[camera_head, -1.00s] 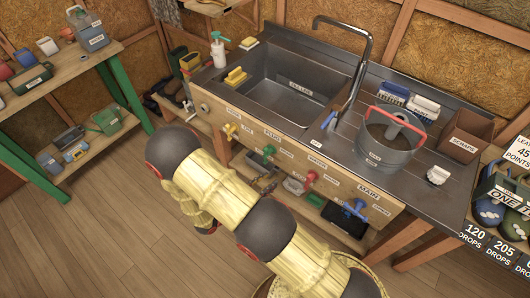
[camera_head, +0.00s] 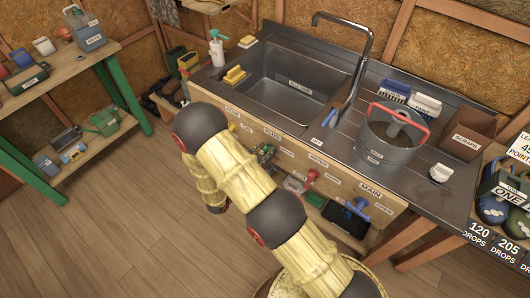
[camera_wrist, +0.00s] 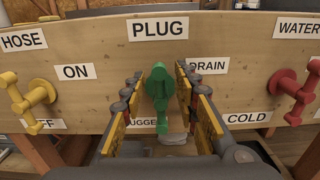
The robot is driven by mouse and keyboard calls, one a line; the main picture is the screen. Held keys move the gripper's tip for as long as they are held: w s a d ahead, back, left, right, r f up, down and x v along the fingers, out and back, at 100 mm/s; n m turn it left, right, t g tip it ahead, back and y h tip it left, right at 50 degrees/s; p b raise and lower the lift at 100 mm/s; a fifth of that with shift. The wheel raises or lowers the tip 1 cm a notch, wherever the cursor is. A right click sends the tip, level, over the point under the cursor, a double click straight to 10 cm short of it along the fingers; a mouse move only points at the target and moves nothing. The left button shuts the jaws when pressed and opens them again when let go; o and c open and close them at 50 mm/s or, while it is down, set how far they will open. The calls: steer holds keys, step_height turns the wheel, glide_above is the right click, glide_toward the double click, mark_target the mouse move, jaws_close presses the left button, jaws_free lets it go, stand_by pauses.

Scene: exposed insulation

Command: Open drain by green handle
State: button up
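The green handle (camera_wrist: 161,88) is on the wooden front panel under the sink, below the PLUG label (camera_wrist: 159,27). The DRAIN label (camera_wrist: 208,66) is to its right, and a partly hidden label reading like PLUGGED (camera_wrist: 146,122) is below. My gripper (camera_wrist: 170,74) is open, with yellow-padded fingers on either side of the handle in the wrist view. The handle appears closer to the left finger; I cannot tell whether they touch. In the head view the green handle (camera_head: 266,149) shows small, with my gripper beside it, mostly hidden by my arm.
A yellow handle (camera_wrist: 32,95) is to the left and a red handle (camera_wrist: 299,92) to the right on the same panel. A blue handle (camera_head: 361,206) is further right. The sink (camera_head: 295,85) and a metal bucket (camera_head: 387,140) are above. Floor at left is clear.

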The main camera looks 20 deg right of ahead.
steer(key=shift+w, duration=0.1)
steer(key=shift+c, duration=1.1)
jaws_close()
